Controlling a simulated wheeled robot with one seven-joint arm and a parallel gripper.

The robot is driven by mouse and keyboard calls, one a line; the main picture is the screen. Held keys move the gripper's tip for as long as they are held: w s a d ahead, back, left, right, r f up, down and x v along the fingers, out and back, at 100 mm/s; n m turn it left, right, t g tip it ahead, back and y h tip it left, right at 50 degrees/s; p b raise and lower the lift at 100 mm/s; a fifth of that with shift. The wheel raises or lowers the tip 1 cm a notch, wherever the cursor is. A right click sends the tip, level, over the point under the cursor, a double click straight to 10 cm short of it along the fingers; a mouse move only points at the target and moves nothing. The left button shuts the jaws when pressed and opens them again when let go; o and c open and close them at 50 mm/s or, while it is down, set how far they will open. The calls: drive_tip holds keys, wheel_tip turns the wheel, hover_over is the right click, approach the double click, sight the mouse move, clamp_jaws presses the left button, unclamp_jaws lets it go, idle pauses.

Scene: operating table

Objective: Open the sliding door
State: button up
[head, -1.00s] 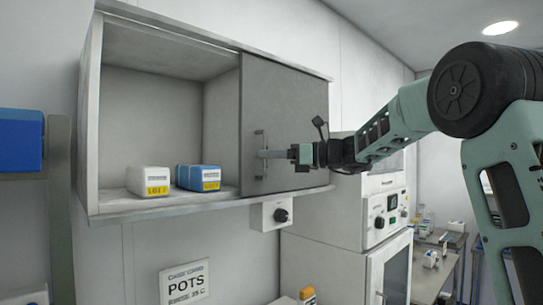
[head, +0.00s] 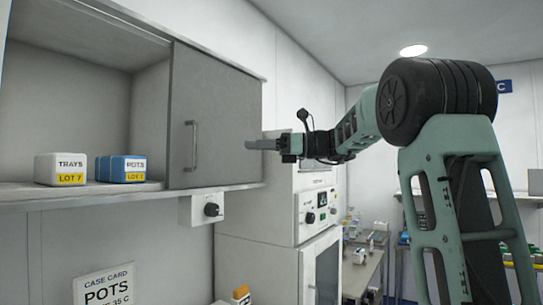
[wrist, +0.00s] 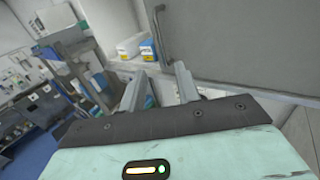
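The grey sliding door (head: 225,120) covers the right part of the wall cabinet, and the left part stands open. Its vertical bar handle (head: 191,146) is near the door's left edge. My gripper (head: 250,144) is to the right of the handle, in front of the door's right edge, and apart from the handle. In the wrist view my gripper's fingers (wrist: 160,70) are spread with nothing between them. The door (wrist: 240,45) and its handle (wrist: 162,33) also show there, beyond the fingertips.
In the open part of the cabinet stand a white TRAYS box (head: 60,168) and a blue POTS box (head: 122,168). Below the cabinet are a wall knob box (head: 202,208), a white appliance (head: 275,215) and a POTS case card (head: 107,288). Open air surrounds my gripper.

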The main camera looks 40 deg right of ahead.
drive_tip(key=v, duration=0.3)
drive_tip(key=shift+s+d+b, duration=0.2)
drive_tip(key=shift+s+b, duration=0.05)
drive_tip(key=shift+b, duration=0.05)
idle(0.3)
drive_tip(key=a+f+n+g+h+b, duration=0.1)
drive_tip(key=a+f+n+g, duration=0.45)
drive_tip(key=a+f, duration=0.95)
drive_tip(key=s+a+f+n+g+h+b, duration=0.25)
drive_tip(key=s+a+f+n+g, duration=0.3)
drive_tip(key=a+f, duration=0.65)
drive_tip(key=s+a+f+n+h, duration=0.2)
drive_tip(key=s+f+n+h, duration=0.3)
drive_tip(key=s+f+n, duration=0.5)
drive_tip(key=s+a+f+n+h+b, duration=0.1)
drive_tip(key=s+a+f+n+h, duration=0.2)
drive_tip(key=s+f+n, duration=0.7)
drive_tip(key=s+n+h, duration=0.1)
drive_tip(key=s+n, duration=0.1)
drive_tip(key=shift+n+g+h, duration=0.3)
drive_tip(key=shift+n+h, duration=0.05)
drive_tip(key=shift+n, duration=0.05)
